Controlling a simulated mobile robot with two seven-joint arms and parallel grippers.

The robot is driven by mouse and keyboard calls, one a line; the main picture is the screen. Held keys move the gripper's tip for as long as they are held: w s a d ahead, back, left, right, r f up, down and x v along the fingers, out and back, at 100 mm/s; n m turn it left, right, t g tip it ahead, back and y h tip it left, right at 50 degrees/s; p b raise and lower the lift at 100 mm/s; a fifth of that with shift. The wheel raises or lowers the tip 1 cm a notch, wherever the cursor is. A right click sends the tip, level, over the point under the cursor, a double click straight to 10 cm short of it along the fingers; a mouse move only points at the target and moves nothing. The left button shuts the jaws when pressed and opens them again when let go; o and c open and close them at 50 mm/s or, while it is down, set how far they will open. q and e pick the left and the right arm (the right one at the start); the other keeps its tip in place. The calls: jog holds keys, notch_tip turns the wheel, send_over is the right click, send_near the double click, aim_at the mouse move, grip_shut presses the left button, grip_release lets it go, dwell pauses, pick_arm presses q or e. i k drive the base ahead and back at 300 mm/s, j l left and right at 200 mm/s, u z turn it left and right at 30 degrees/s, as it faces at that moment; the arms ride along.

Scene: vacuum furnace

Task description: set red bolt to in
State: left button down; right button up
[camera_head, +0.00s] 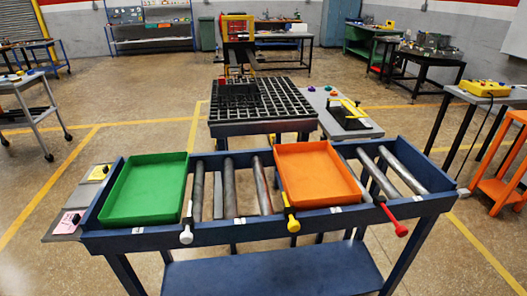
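The red bolt (400,229) is at the front right of the blue roller table (345,215). Its red knob and part of a reddish shaft stick out past the front rail, toward me, pointing down and right in the picture. A yellow bolt (292,224) sits at the middle of the same rail and a white bolt (187,235) at the left; both also stick out in front. I cannot tell how deep any bolt sits in the rail. Neither of my grippers shows in the head view.
A green tray (147,190) and an orange tray (317,175) rest on the rollers. Behind stands a black grid table (285,100). Side plates (70,222) are at the left. A bench with a yellow control box (484,88) and an orange stool (500,188) are right. Floor in front right is clear.

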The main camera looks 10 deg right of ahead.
aim_at(401, 232)
jog(key=z, duration=1.4)
